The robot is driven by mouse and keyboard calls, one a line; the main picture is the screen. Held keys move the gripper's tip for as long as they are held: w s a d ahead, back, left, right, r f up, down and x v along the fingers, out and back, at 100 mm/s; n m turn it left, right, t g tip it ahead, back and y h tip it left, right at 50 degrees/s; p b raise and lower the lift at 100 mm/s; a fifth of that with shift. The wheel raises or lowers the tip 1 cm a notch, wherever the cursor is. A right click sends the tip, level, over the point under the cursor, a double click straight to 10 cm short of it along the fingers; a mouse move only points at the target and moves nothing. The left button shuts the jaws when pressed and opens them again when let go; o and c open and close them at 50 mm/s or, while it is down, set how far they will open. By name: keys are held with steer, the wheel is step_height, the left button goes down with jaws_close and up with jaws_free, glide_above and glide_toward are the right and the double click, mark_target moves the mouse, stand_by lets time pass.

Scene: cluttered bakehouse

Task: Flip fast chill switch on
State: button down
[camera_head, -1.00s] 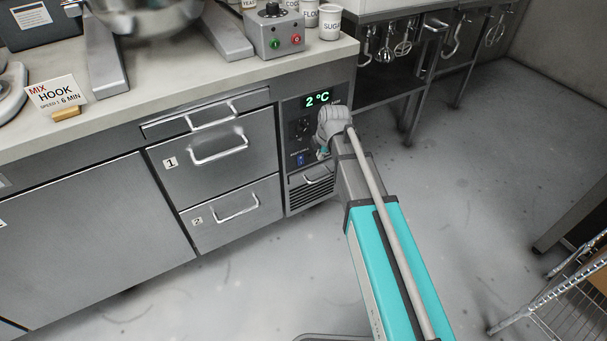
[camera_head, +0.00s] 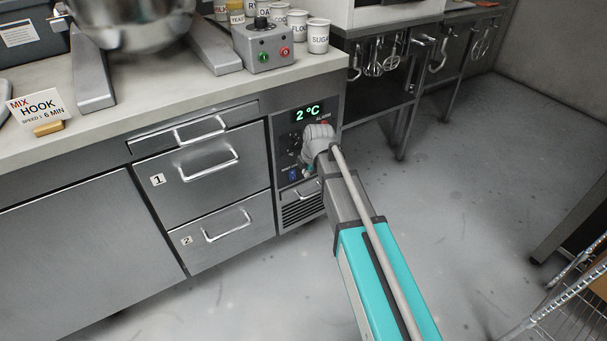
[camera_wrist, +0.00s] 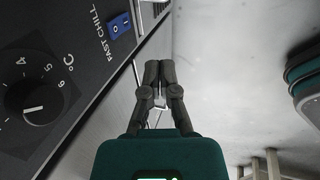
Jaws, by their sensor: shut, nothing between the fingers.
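The fast chill switch (camera_wrist: 119,24) is a blue rocker marked with a line and a circle, beside the white FAST CHILL lettering on a dark panel. It also shows as a small blue patch in the head view (camera_head: 293,175), low on the panel under the green 2 °C display (camera_head: 307,113). Which side of the rocker is pressed in is not clear. My gripper (camera_wrist: 159,68) is shut and empty. In the wrist view its fingertips lie to the right of and below the switch, apart from it in the picture. In the head view my wrist partly covers the panel.
A black temperature dial (camera_wrist: 36,108) sits on the same panel. Drawers with bar handles (camera_head: 212,165) are left of the panel, and a vent grille (camera_head: 302,210) is below it. Open grey floor (camera_head: 450,210) lies to the right. A wire rack (camera_head: 570,300) stands at lower right.

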mark_target(296, 179)
steer(key=shift+w+a+f+b, duration=0.65)
steer(key=shift+w+f+b, duration=0.3)
steer(key=shift+f+b, duration=0.6)
steer(key=shift+w+a+f+b, duration=0.65)
steer(key=shift+w+f+b, duration=0.35)
steer(key=shift+f+b, duration=0.5)
steer(key=shift+w+a+f+b, duration=0.65)
steer(key=shift+w+f+b, duration=0.3)
steer(key=shift+f+b, duration=0.6)
steer(key=shift+f, duration=0.1)
